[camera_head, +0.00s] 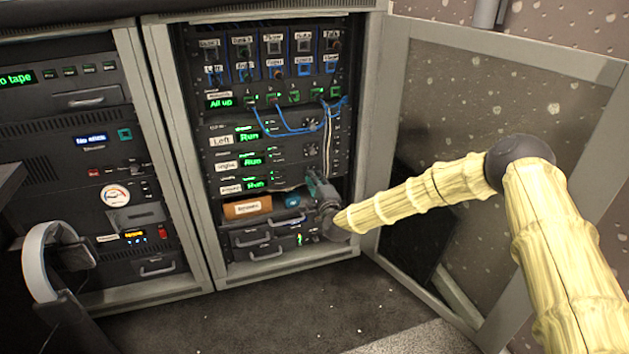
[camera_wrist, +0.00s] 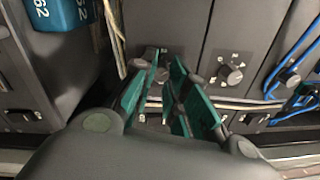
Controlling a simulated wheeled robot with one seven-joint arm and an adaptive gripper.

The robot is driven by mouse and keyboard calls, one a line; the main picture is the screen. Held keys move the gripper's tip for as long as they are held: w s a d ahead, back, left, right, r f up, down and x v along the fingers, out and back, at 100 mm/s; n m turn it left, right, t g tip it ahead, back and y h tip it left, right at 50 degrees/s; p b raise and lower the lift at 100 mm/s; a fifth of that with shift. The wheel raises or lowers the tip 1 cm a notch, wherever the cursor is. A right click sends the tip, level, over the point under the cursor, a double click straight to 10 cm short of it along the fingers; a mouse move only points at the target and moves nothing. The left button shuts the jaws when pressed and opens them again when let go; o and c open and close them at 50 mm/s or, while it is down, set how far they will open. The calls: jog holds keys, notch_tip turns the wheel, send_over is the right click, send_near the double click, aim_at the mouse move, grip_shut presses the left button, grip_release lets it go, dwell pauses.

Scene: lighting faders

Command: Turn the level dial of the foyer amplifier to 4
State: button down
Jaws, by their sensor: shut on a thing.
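Three amplifier units are stacked in the open rack, each with a green "Run" display. The lowest amplifier (camera_head: 231,188) has a small label that I cannot read clearly, so I cannot confirm it is the foyer one. My gripper (camera_head: 316,182) is at the right end of this lowest unit. In the wrist view, the green fingers of my gripper (camera_wrist: 166,72) are closed around a small dial on its panel. The fingers hide most of that dial, and its setting cannot be read. The neighbouring unit's dial (camera_wrist: 232,74) stands free beside the fingers.
Blue patch cables (camera_head: 283,128) and pale cables (camera_head: 327,135) hang close above my gripper. An orange-brown box (camera_head: 246,207) lies on the shelf below the amplifiers. The open rack door (camera_head: 480,110) stands to the right behind my arm. Headphones (camera_head: 42,262) hang at the lower left.

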jog(key=shift+d+m, duration=0.1)
jog(key=shift+m, duration=0.5)
jog(key=c, duration=1.4)
grip_release()
jog(key=shift+o, duration=0.2)
jog(key=shift+s, duration=0.1)
jog(key=v, duration=1.1)
jog(key=shift+s+d, duration=0.15)
jog(key=shift+s, duration=0.2)
jog(key=shift+f, duration=0.15)
